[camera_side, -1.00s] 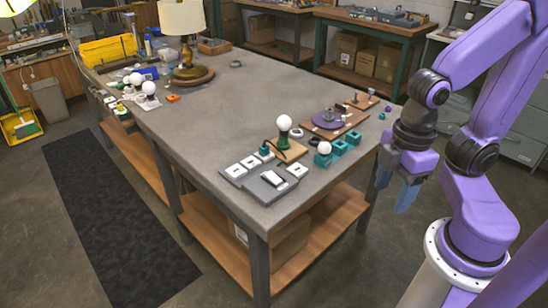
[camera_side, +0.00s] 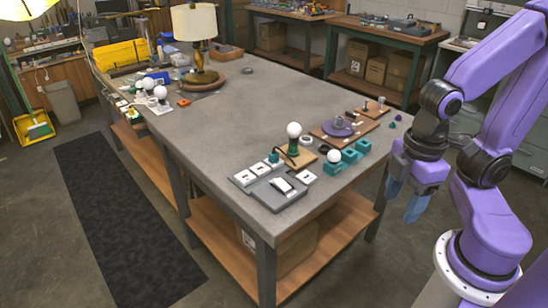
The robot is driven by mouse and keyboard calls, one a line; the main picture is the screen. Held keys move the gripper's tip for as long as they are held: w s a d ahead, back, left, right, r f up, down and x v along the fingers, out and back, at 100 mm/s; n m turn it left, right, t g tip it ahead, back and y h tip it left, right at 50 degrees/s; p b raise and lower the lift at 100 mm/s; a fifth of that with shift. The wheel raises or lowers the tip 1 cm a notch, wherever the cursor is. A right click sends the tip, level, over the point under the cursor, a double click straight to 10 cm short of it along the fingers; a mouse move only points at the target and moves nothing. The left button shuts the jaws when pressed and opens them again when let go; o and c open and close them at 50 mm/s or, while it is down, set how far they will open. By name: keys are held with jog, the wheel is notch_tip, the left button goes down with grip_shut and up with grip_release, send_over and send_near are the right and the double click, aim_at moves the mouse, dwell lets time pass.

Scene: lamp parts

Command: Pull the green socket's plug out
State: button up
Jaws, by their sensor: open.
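The green socket (camera_side: 293,149) stands upright on a small wooden base (camera_side: 306,158) near the table's front edge, with a white bulb (camera_side: 294,130) in it. A dark cord runs from it to the left, towards a small teal plug (camera_side: 274,157) that appears to sit in one of the white square outlets (camera_side: 262,168). How deep the plug sits is too small to tell. My gripper (camera_side: 405,200), with blue fingers, is open and empty. It hangs pointing down off the table's right side, well to the right of the plug.
Teal blocks (camera_side: 351,156), one near a white bulb (camera_side: 334,155), stand to the right. A board with a purple disc (camera_side: 338,127) lies behind. A lamp (camera_side: 198,45) stands farther back; the table's middle is clear.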

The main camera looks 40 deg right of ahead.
dwell(0.3)
jog(key=shift+c, duration=0.9)
jog(key=w+a+r+m, duration=0.1)
jog(key=w+a+m, duration=0.25)
jog(key=w, duration=0.35)
jog(key=w+a+r+m, duration=0.2)
jog(key=w+m, duration=0.3)
jog(key=w, duration=0.2)
jog(key=m, duration=2.2)
send_over(275, 151)
notch_tip(275, 151, down, 4)
jog(key=f, duration=1.6)
jog(key=shift+w+d+f, duration=0.15)
jog(key=shift+w+f, duration=0.1)
jog(key=shift+f, duration=0.1)
